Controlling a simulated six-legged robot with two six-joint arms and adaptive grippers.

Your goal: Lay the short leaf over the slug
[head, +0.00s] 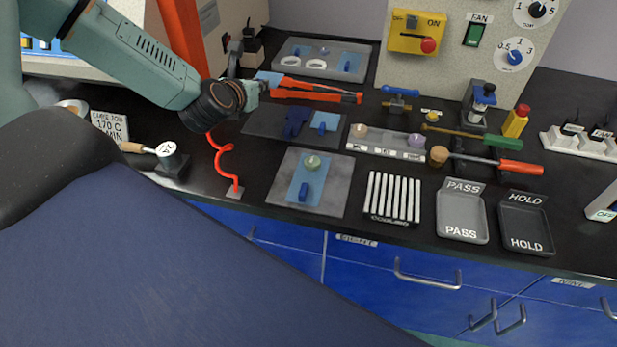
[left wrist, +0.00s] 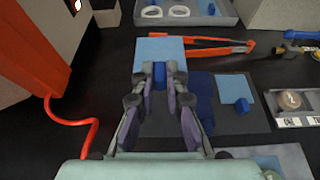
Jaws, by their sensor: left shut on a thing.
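My left gripper (head: 252,90) comes in from the left and is shut on the blue tab of a light blue leaf (head: 270,78). In the left wrist view my gripper (left wrist: 160,85) has its fingers on both sides of the tab (left wrist: 159,75), with the leaf (left wrist: 158,50) reaching out beyond them. A pale green slug (head: 312,162) lies on another light blue leaf (head: 297,183), which has a blue tab and rests on a grey plate (head: 331,198). The held leaf is apart from the slug, behind and left of it. My right gripper is out of view.
A dark mat (head: 262,127) holds a dark blue glove-like thing (head: 296,121) and a small leaf (head: 324,122). Red-orange tongs (head: 320,92) lie behind it. A red coiled cord (head: 222,160) stands left of the plate. White sticks (head: 393,197) and PASS (head: 462,215) and HOLD (head: 526,222) trays lie right.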

